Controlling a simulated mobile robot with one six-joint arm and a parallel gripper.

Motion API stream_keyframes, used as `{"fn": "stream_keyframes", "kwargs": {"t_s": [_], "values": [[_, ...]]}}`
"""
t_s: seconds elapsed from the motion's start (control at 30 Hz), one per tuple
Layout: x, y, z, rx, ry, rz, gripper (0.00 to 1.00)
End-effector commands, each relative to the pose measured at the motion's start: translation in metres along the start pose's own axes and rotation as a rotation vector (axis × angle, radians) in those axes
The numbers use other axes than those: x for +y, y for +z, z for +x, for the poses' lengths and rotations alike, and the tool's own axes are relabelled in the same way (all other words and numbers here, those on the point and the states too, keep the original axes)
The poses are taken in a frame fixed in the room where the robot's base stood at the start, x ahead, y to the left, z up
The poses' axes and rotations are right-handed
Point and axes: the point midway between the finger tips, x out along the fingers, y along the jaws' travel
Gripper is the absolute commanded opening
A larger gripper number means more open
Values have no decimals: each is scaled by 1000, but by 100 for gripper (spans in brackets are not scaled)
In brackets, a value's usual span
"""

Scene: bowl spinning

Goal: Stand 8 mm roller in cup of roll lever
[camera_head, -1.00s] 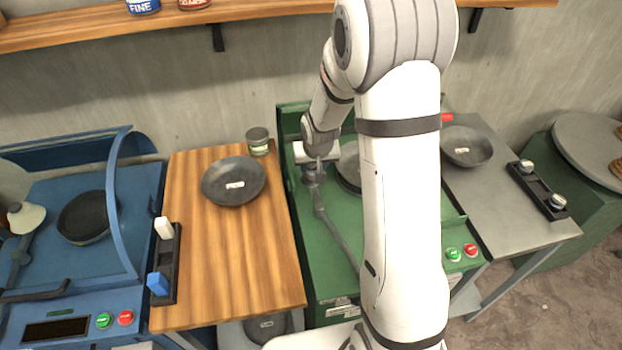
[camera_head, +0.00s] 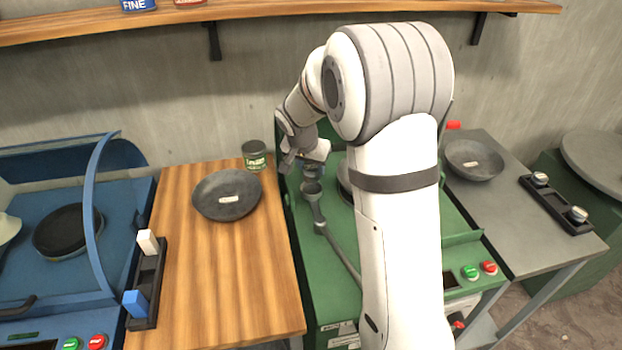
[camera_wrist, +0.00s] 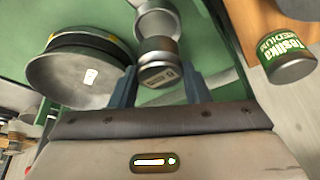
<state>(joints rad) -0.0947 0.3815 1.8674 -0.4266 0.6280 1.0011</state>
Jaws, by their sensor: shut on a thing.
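My gripper (camera_wrist: 160,87) is shut on a short grey metal roller (camera_wrist: 159,65), held between its two fingers. A pale label shows on the roller. The round cup (camera_wrist: 157,18) of the roll lever lies just beyond the roller in the wrist view, and the roller overlaps its near rim. In the head view, my gripper (camera_head: 303,160) is at the back left of the green machine, close above the lever's cup (camera_head: 312,189). The roll lever (camera_head: 322,224) slants down and right from the cup. Whether roller and cup touch, I cannot tell.
A dark round pan (camera_wrist: 85,75) is left of the roller on the green machine (camera_head: 310,260). A wooden table (camera_head: 230,270) on the left holds a grey bowl (camera_head: 227,195) and a labelled tin (camera_head: 254,155).

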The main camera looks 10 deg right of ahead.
Motion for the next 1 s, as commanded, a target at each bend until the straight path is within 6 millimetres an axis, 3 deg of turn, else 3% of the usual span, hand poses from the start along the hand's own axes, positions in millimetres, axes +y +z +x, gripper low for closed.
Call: {"fn": "stream_keyframes", "kwargs": {"t_s": [0.4, 0.77, 0.8, 1.0], "values": [[-1, 16, 38, 1, -2, -3, 3], [-1, 17, 42, 3, -4, -2, 3], [-1, 18, 41, 1, -3, -3, 45], [-1, 18, 41, 1, -2, -3, 61]]}}
